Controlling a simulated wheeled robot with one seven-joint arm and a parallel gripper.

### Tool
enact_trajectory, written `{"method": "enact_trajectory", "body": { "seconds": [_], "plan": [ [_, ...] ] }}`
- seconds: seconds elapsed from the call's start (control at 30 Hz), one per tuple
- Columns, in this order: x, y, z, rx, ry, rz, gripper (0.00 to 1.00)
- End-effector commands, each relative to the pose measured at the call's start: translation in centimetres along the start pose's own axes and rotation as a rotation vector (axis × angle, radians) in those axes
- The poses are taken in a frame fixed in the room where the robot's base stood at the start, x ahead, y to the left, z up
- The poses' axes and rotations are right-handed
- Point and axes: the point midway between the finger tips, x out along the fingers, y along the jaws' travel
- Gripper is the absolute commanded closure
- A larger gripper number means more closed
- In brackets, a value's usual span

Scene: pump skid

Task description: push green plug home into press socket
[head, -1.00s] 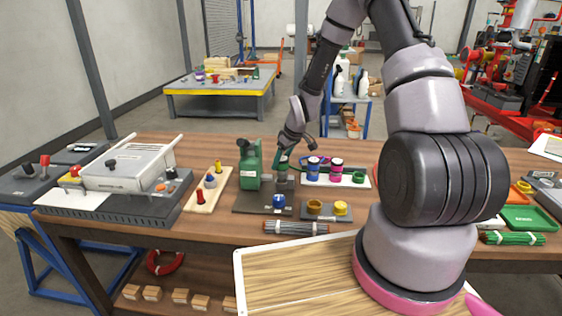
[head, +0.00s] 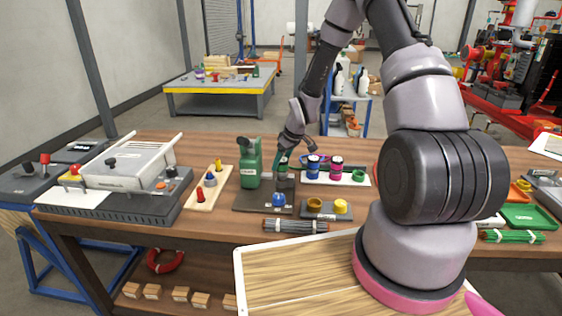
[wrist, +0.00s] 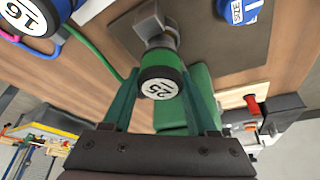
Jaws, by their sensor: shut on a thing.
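The green plug (wrist: 163,72) has a white numbered disc on its near end. My gripper (wrist: 160,82) is shut on it, with one green finger on each side. The plug's far end meets a grey metal block (wrist: 152,27), which looks like the socket; how deep the plug sits is hidden. In the head view my gripper (head: 284,163) is low over the dark base plate (head: 245,205), just right of the green press body (head: 250,165). The plug is too small and covered to make out there.
A blue knob (head: 278,199) stands at the plate's front right. A white tray (head: 308,179) with blue, magenta and green pieces lies close on the right. A wooden board (head: 208,190) with coloured pegs is on the left. Wire bundles (head: 295,226) lie in front.

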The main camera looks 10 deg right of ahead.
Motion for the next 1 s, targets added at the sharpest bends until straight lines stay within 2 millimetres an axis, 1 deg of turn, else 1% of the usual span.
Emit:
{"method": "enact_trajectory", "body": {
  "seconds": [1.0],
  "plan": [
    [1.9,0.0,0.8,0.000,0.000,0.000,1.00]
  ]
}}
